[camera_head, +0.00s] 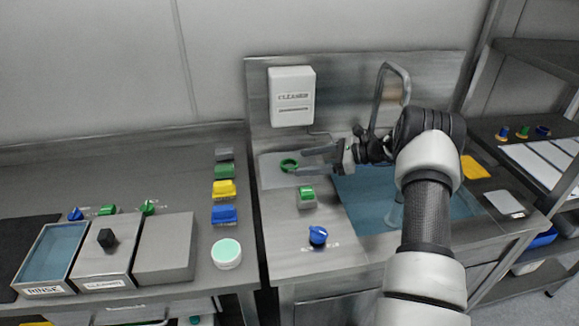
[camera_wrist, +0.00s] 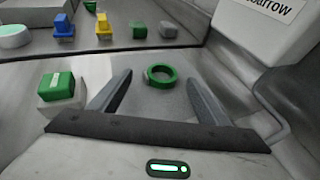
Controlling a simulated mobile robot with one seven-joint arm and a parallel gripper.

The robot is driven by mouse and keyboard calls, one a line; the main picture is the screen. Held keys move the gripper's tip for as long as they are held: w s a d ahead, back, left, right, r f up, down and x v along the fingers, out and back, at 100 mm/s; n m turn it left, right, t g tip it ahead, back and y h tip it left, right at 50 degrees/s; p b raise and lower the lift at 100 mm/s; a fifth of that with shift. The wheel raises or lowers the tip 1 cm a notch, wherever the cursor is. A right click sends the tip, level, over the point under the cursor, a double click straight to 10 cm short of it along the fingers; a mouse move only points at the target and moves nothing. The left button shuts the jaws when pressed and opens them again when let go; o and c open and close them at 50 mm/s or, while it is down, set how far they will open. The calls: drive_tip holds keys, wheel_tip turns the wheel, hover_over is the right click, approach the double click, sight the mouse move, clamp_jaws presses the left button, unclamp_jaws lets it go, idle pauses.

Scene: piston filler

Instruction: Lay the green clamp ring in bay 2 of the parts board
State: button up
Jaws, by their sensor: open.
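In the wrist view, the ring (camera_wrist: 161,86) shows centred between the two fingertips (camera_wrist: 159,77). Nothing is in the jaws. I cannot tell the height of the fingers above the plate. No bay number is readable; a board with pale panels (camera_head: 540,167) on the right shelf may be the parts board.
A green-topped block (camera_head: 307,198) stands close to my gripper, also in the wrist view (camera_wrist: 57,86). A blue knob (camera_head: 318,236) is nearer the front. The sink basin (camera_head: 362,208) and tap (camera_head: 378,98) are to the right. Several coloured blocks line the left counter.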

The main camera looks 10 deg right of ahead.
sight(295, 163)
drive_tip(key=x, duration=0.4)
drive_tip(key=shift+w+a+f, duration=0.1)
drive_tip(key=shift+w+f, duration=0.05)
drive_tip(key=shift+w, duration=0.15)
drive_tip(key=c, duration=1.3)
